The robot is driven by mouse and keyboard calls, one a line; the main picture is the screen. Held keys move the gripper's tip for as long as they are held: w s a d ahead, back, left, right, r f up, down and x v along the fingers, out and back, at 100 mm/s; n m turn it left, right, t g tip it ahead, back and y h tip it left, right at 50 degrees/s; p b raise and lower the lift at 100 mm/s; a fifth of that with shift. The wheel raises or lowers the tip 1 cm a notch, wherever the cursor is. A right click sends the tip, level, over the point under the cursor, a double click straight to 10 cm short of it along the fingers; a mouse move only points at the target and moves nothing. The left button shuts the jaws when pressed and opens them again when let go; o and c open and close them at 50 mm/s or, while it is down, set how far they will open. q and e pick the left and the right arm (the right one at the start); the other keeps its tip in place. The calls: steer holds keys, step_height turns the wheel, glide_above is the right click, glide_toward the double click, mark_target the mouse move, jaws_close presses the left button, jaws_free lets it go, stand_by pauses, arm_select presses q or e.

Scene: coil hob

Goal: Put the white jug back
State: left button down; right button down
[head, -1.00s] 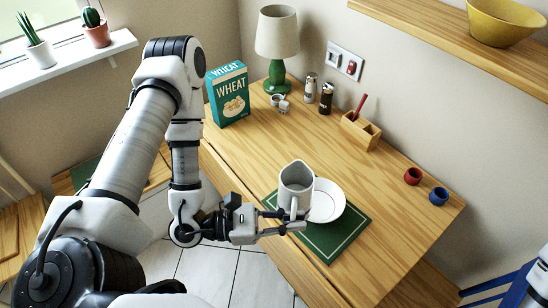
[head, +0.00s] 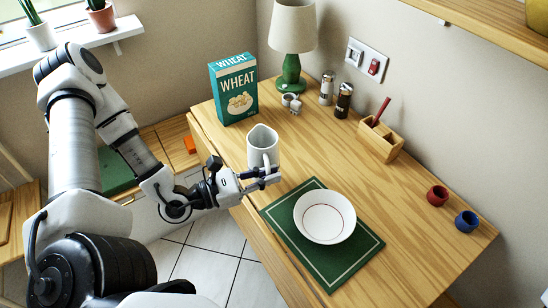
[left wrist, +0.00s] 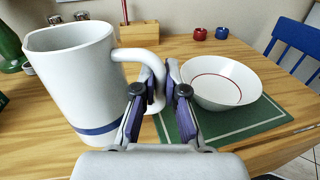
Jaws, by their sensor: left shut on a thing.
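The white jug (head: 261,143) is upright near the left side of the wooden table, beyond the green mat. My left gripper (head: 270,178) is shut on its handle. In the left wrist view, the jug (left wrist: 75,75) shows a blue band near its base, and the fingers of my left gripper (left wrist: 160,88) close on the handle. I cannot tell whether the base touches the table. My right gripper is out of view.
A white bowl with a red ring (head: 325,217) sits on the green mat (head: 322,268). The table's middle is clear.

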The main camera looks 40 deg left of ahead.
mark_target(274, 147)
arm_select(q)
steer(key=w+a, duration=0.1)
steer(key=w, duration=0.2)
steer(key=w+a, duration=0.3)
steer(key=w, duration=0.2)
steer(key=shift+w+a+f+p, duration=0.25)
steer(key=shift+w+f+p, duration=0.05)
steer(key=shift+f, duration=0.1)
steer(key=shift+w+a+f, duration=0.1)
steer(key=shift+w+f, duration=0.05)
steer(key=shift+w, duration=0.05)
steer(key=shift+f, duration=1.65)
steer(key=shift+s+b, duration=0.1)
steer(key=shift+b, duration=0.2)
steer(key=shift+f, duration=0.15)
steer(key=c, duration=1.2)
jaws_free()
steer(key=shift+c, duration=0.2)
